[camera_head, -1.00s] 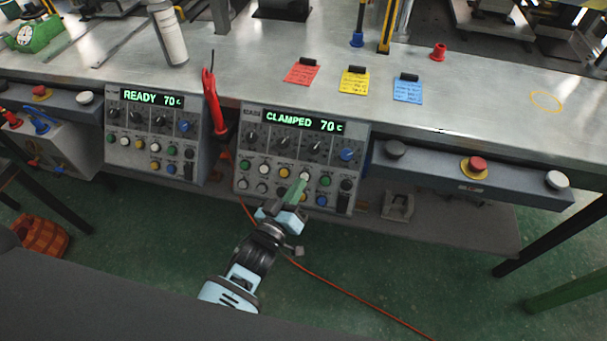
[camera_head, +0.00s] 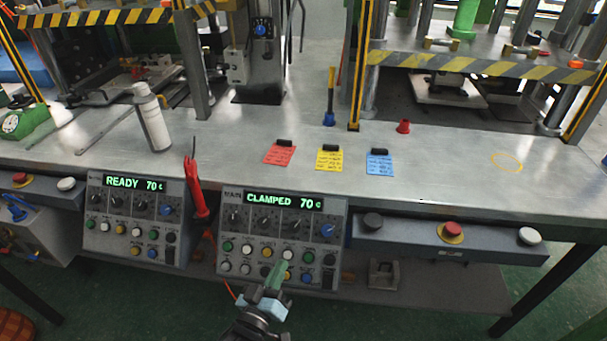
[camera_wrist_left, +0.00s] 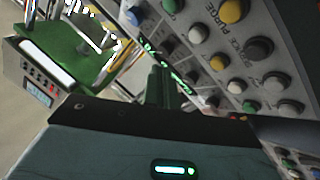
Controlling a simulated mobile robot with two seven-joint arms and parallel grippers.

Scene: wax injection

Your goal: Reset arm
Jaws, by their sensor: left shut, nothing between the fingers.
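My left gripper (camera_head: 277,270) shows at the bottom centre of the head view, with its green fingers shut and empty. It is in front of the lower buttons of the control panel reading "CLAMPED 70 c" (camera_head: 283,202). Whether the fingertips touch a button, I cannot tell. In the left wrist view the green fingers (camera_wrist_left: 165,88) are together, beside the panel's coloured buttons (camera_wrist_left: 232,12). My right gripper is not in view.
A second panel reading "READY 70 c" (camera_head: 135,184) is to the left, with a red-handled tool (camera_head: 198,195) between the panels. Red, yellow and blue cards lie on the metal bench (camera_head: 440,180). A white bottle (camera_head: 152,120) stands at the left. A red button (camera_head: 451,231) is on the right rail.

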